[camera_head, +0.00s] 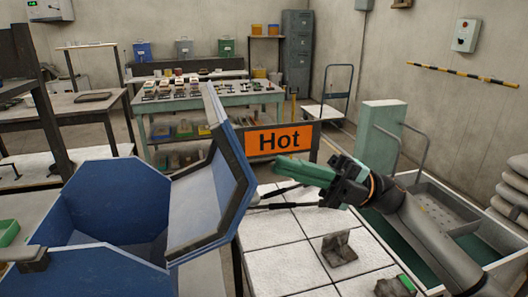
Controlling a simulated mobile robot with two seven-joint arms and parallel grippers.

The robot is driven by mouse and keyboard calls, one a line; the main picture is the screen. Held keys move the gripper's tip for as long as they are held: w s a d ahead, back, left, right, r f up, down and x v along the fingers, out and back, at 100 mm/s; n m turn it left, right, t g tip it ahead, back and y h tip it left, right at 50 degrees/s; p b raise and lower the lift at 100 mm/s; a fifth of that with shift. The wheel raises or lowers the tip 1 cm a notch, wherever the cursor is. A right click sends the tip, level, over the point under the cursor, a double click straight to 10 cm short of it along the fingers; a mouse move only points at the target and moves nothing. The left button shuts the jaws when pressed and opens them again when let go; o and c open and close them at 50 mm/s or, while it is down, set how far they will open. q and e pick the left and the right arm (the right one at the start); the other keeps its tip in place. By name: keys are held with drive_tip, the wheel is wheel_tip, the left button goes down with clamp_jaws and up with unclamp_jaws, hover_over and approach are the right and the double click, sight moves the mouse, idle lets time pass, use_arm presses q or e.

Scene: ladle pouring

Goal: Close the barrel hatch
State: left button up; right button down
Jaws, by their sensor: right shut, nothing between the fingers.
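My left gripper is not in view.
A white-tiled table (310,222) lies below my right gripper, with a dark grey lump (338,248) on it. An orange "Hot" sign (280,139) stands just behind the hatch. A bench of small items (200,100) stands farther back.

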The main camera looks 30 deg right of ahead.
sight(225, 170)
drive_tip(key=shift+p+x, duration=0.45)
drive_tip(key=shift+x, duration=1.9)
drive_tip(key=shift+r, duration=0.1)
